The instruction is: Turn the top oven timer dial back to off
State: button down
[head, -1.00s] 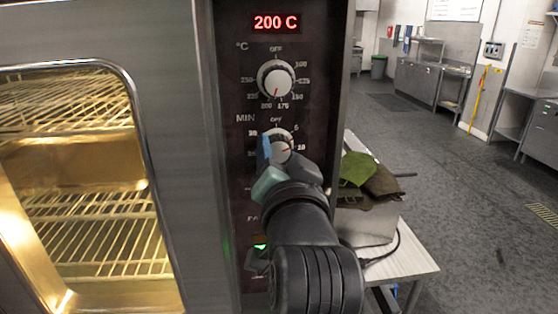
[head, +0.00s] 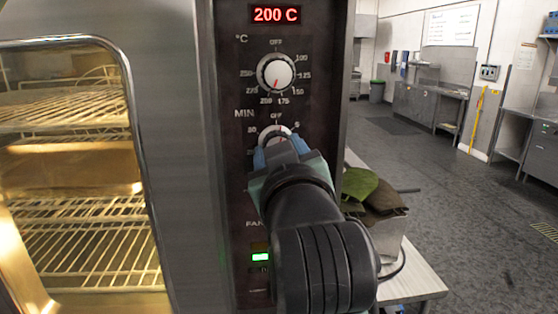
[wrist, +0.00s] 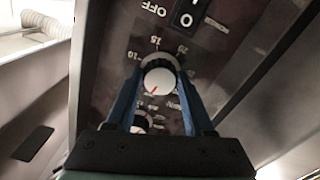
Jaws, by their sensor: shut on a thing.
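The timer dial (head: 273,133), marked MIN, is white with a dark skirt and sits below the temperature dial on the dark oven panel. My gripper (head: 281,152) is at it, its blue fingers hiding the dial's lower part in the head view. In the wrist view the timer dial (wrist: 158,77) lies between the two fingers of my gripper (wrist: 160,80), which are shut on its sides. That view is upside down to the panel. The dial's red mark points to lower left there, seemingly between OFF and 5; the OFF label is hidden.
The temperature dial (head: 275,72) is just above, under the red 200 C display (head: 275,14). A lit green switch (head: 260,257) is lower on the panel. The glass oven door (head: 75,200) is at left. Green and brown cloths (head: 372,190) lie right of the oven.

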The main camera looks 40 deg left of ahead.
jog(key=shift+f+n+b, duration=0.1)
jog(key=shift+n+b, duration=0.6)
jog(key=shift+n, duration=0.8)
jog(key=shift+c, duration=1.4)
grip_release()
jog(key=b+v, duration=0.3)
jog(key=v, duration=1)
